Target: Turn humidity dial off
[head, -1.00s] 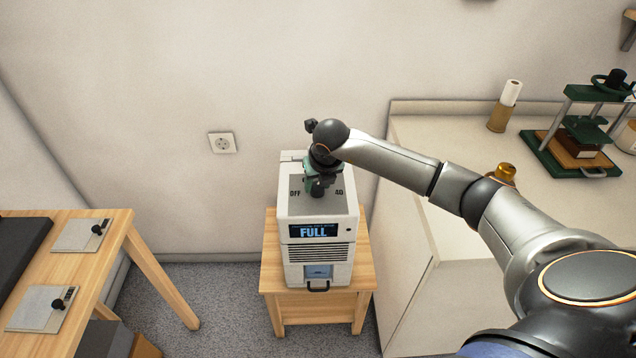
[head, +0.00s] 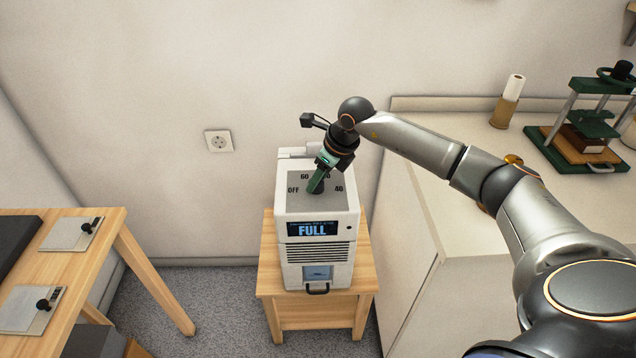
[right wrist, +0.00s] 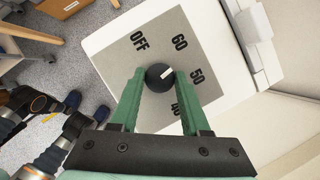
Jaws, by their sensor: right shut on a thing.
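A white humidity unit (head: 318,243) with a blue "FULL" display stands on a small wooden table. Its grey top plate (head: 294,206) bears the marks OFF, 60, 50 and 40. The black dial (right wrist: 157,77) sits on this plate, and its white pointer line points close to 50, slightly toward 60. My right gripper (head: 317,186) comes down tilted onto the dial. In the right wrist view its green fingers lie on both sides of the dial, shut on it. In the head view the fingers partly hide the dial. My left gripper is not in view.
The wooden table (head: 268,285) under the unit stands beside a pale counter (head: 440,190) on the right with a green press (head: 578,130). A wooden bench (head: 100,260) is at the left. A wall socket (head: 219,141) is behind. Floor between bench and unit is clear.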

